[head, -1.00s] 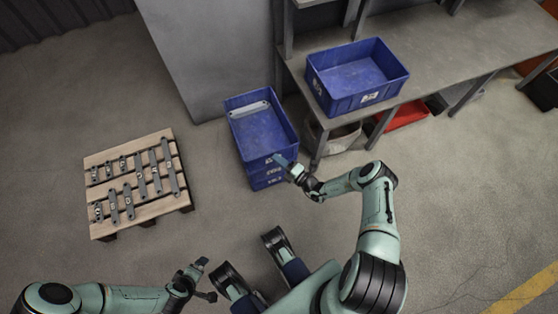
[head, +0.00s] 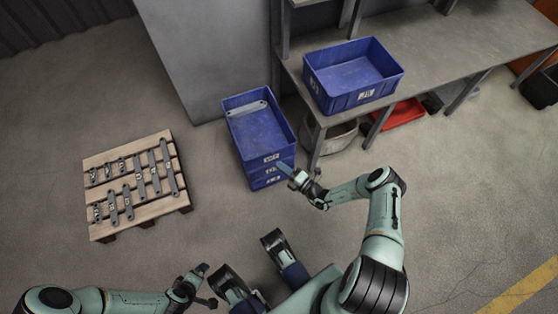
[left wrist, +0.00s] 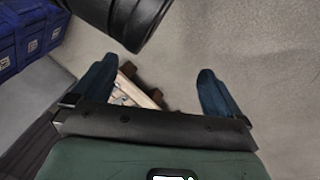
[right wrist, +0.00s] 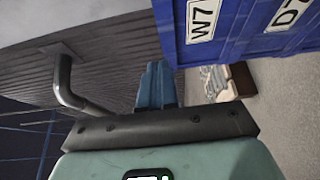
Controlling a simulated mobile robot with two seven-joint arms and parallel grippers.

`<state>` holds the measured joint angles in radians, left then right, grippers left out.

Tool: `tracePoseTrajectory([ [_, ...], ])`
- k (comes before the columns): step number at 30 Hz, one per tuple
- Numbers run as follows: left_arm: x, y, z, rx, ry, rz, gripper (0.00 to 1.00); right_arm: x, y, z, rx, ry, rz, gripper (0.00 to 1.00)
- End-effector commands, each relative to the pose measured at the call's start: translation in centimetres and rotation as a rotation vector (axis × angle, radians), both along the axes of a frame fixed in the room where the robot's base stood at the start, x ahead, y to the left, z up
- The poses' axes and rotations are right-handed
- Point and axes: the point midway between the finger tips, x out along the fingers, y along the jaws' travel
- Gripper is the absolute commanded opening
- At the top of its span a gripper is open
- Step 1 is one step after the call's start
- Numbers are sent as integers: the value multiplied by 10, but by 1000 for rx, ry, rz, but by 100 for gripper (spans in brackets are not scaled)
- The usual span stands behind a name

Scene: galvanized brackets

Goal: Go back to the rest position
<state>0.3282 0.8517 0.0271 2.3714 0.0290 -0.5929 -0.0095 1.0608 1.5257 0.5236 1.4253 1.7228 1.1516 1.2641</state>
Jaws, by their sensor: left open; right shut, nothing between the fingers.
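My right gripper (head: 283,168) is shut and empty, just off the near right corner of the stacked blue crates (head: 260,138) in the head view. Its fingers (right wrist: 155,85) are together in the right wrist view, beside the labelled crate wall (right wrist: 235,30). My left gripper (head: 203,270) is low in the head view, over the floor. Its two fingers (left wrist: 152,95) stand wide apart with nothing between them in the left wrist view.
One galvanized bracket (head: 249,109) lies in the top stacked crate. Several brackets lie on a wooden pallet (head: 150,210) at left. Another blue crate (head: 350,97) stands on the grey bench (head: 440,60). The floor between pallet and crates is clear.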

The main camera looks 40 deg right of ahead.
Motion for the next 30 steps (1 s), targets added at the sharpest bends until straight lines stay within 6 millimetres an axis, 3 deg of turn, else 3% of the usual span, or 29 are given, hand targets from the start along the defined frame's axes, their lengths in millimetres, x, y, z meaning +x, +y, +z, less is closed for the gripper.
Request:
tracePoseTrajectory([
  [4,9,-4,14,-2,-31,-7,100,-34,-9,1,0,2,-3,0],
  [9,-1,-8,16,-13,-6,-14,100,-61,-15,0,0,1,-1,0],
  [15,-4,-9,17,-16,3,-16,100,-74,-18,0,1,1,1,0],
  [23,-5,-9,18,-17,4,-18,100,-75,-18,2,0,0,2,0],
  [26,-10,-12,33,-23,16,-23,100,-75,-18,19,0,-5,1,0],
  [30,-29,-20,77,-47,61,-42,100,-71,-18,71,0,-24,1,0],
])
